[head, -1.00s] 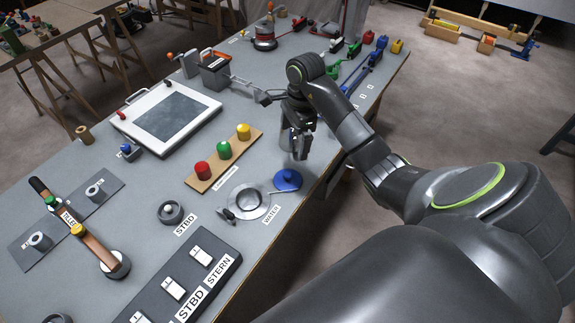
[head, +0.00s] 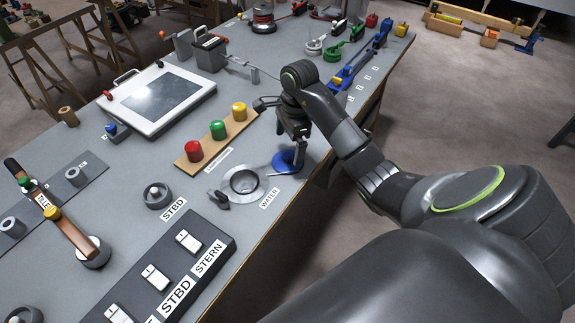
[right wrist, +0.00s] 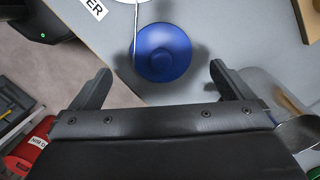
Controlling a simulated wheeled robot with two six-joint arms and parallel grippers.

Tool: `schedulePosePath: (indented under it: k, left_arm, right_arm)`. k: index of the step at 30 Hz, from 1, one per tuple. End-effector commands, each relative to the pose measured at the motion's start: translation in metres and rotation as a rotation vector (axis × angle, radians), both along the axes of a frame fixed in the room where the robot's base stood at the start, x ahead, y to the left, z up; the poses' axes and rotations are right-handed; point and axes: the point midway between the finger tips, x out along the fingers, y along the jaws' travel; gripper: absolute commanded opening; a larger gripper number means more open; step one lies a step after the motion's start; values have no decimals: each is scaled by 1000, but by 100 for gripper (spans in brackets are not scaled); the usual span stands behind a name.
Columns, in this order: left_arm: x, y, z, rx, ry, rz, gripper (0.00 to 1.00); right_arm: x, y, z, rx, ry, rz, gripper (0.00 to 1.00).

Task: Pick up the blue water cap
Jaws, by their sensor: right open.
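The blue water cap (head: 283,168) is a round disc with a raised middle. It lies on the grey bench beside the metal filler ring (head: 244,183), near the WATER label (head: 270,198). My right gripper (head: 297,150) is right over the cap and hides part of it. In the right wrist view the cap (right wrist: 162,52) shows whole, ahead of and between the two spread fingers (right wrist: 161,73), touching neither. The right gripper is open and empty. A thin line runs along the cap's left side. My left gripper is not in view.
A wooden strip with red, green and yellow knobs (head: 219,131) stands left of the cap. A dark switch panel (head: 178,268) is at the front. The bench's edge runs close to the cap's right. A framed hatch (head: 158,101) lies further back.

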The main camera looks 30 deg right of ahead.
Motion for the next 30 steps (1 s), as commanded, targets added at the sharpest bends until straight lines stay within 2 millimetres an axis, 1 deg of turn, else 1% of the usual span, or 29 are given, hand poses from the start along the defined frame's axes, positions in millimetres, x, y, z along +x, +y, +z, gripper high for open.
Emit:
schedulePosePath:
  k: [5,8,9,12,15,20,21,30]
  left_arm:
    - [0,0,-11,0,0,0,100]
    - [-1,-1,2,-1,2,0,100]
    - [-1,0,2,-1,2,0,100]
    - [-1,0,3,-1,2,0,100]
    - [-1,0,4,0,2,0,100]
    - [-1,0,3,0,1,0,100]
    - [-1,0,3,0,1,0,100]
    - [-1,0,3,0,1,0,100]
  right_arm:
    - [0,1,-19,1,2,0,100]
    - [1,2,-29,3,6,-1,100]
    - [1,3,-36,3,6,0,100]
    - [2,4,-47,3,3,-1,100]
    - [2,4,-52,1,0,1,100]
    - [2,4,-53,0,-1,1,100]
    - [2,4,-53,0,0,1,99]
    - [2,4,-53,1,0,1,59]
